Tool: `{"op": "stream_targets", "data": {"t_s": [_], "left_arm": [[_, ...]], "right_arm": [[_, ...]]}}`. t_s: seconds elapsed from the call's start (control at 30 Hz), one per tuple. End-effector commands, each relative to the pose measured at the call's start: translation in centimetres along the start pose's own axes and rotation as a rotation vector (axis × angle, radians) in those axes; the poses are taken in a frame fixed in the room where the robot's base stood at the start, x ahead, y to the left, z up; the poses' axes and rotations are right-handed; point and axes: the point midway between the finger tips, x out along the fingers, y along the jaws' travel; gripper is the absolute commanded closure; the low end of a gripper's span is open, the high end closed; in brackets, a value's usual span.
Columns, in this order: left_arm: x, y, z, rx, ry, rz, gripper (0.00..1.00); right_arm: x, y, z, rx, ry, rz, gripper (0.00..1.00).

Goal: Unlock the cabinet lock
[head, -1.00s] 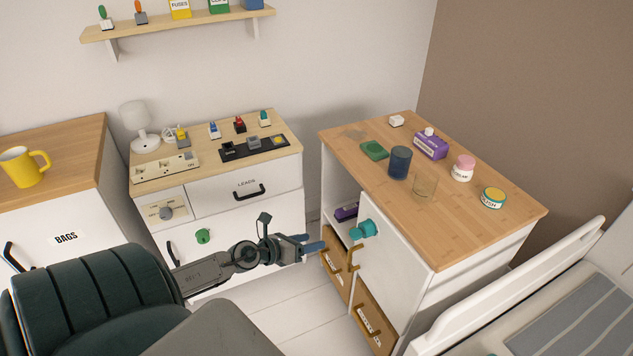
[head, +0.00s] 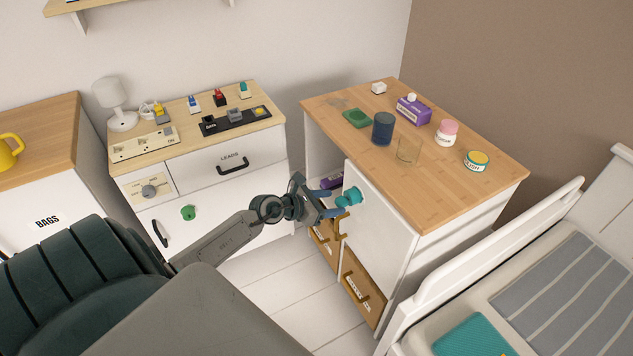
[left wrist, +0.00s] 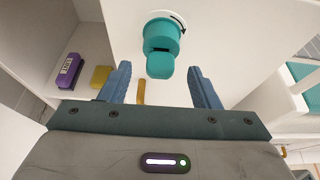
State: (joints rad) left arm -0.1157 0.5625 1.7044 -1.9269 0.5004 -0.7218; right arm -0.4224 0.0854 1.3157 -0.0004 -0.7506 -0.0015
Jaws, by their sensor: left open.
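The teal lock knob (head: 348,196) sits on the white cabinet door (head: 384,212) of the right-hand cabinet. In the left wrist view the teal lock (left wrist: 161,45) has a round body with a tab hanging down and a white marked plate behind it. My left gripper (head: 332,190) is open in front of the lock. In the left wrist view its two blue fingers (left wrist: 154,85) are spread, one to each side below the tab, and look apart from it. The door stands beside an open compartment. My right gripper is not in view.
Inside the compartment lies a purple box (left wrist: 68,71) with a yellow block (left wrist: 101,76) beside it. A blue cup (head: 382,129), a clear glass (head: 408,150) and jars stand on the top. A bed (head: 540,285) is at the right.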

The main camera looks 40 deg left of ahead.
Motion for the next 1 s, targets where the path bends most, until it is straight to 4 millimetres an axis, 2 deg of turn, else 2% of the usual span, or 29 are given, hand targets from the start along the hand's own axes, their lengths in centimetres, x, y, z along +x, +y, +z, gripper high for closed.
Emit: {"op": "stream_targets", "data": {"t_s": [0.2, 0.47, 0.5, 0.73, 0.77, 0.8, 0.87, 1.0], "left_arm": [[1.6, 0.0, 0.0, -0.001, 0.000, -0.001, 0.44], [1.7, -0.1, 0.0, 0.000, 0.001, -0.001, 0.44], [1.7, -0.1, 0.0, 0.000, 0.001, -0.001, 0.46], [1.6, 0.0, 0.0, 0.000, 0.001, -0.001, 0.91], [1.6, 0.0, 0.0, 0.000, 0.001, -0.001, 0.92], [1.6, 0.0, 0.0, 0.000, 0.001, -0.001, 0.76], [1.6, 0.0, 0.0, 0.000, 0.001, -0.001, 0.88], [1.6, 0.0, 0.0, -0.018, 0.000, -0.008, 0.91]], "right_arm": [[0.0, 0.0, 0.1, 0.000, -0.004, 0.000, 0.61], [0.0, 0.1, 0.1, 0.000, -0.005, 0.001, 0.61], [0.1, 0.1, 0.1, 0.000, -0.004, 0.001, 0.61], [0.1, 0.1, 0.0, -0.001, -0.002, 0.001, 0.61], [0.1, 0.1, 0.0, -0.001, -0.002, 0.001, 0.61], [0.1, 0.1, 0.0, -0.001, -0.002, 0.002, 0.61], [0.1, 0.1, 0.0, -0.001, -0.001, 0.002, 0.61], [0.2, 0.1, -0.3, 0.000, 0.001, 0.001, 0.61]]}}
